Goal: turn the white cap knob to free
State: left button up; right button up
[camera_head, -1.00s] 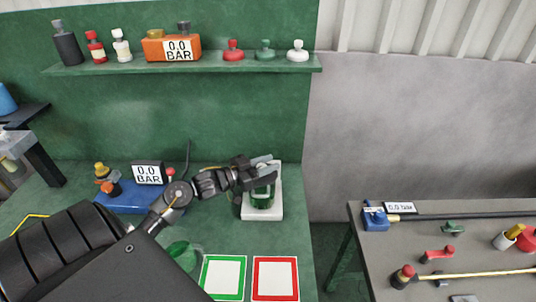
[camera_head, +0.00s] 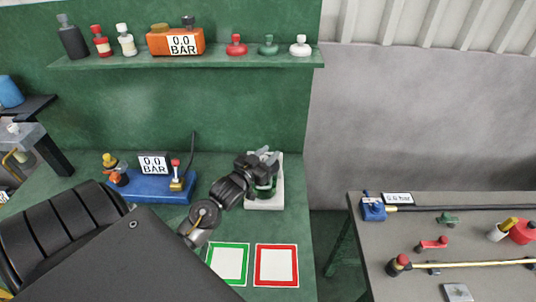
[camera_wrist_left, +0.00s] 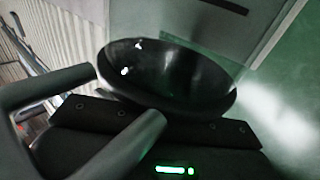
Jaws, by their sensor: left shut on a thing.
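My left gripper (camera_head: 262,164) reaches in from the left over a white block (camera_head: 277,198) on the green bench. A green round part (camera_head: 265,192) stands on this block, mostly hidden behind the gripper. The gripper is shut on it, as far as I can tell. In the left wrist view a dark, glossy round piece (camera_wrist_left: 175,80) fills the middle beside the grey fingers. A knob with a white cap (camera_head: 300,46) stands on the shelf, at the right of the red and green ones. No white cap shows clearly at the gripper. My right gripper is not in view.
A blue gauge unit (camera_head: 155,190) with an upright lever stands left of the gripper. Green-framed (camera_head: 229,264) and red-framed (camera_head: 276,265) squares lie in front, empty. A grey table (camera_head: 450,235) with valves and rods stands right, across a gap.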

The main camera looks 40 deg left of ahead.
pick_arm(q)
jog(key=shift+r, duration=0.1)
jog(key=o, duration=1)
jog(key=shift+w, duration=0.1)
jog(key=shift+s+f, duration=0.2)
jog(key=shift+s, duration=0.2)
jog(key=shift+s+d+r+b, duration=0.15)
jog(key=shift+s+b, duration=0.75)
jog(key=shift+s, duration=1.65)
jog(key=shift+s+d+f+b, duration=0.1)
jog(key=shift+s+b, duration=0.75)
jog(key=shift+s, duration=1.65)
jog(key=shift+c, duration=0.2)
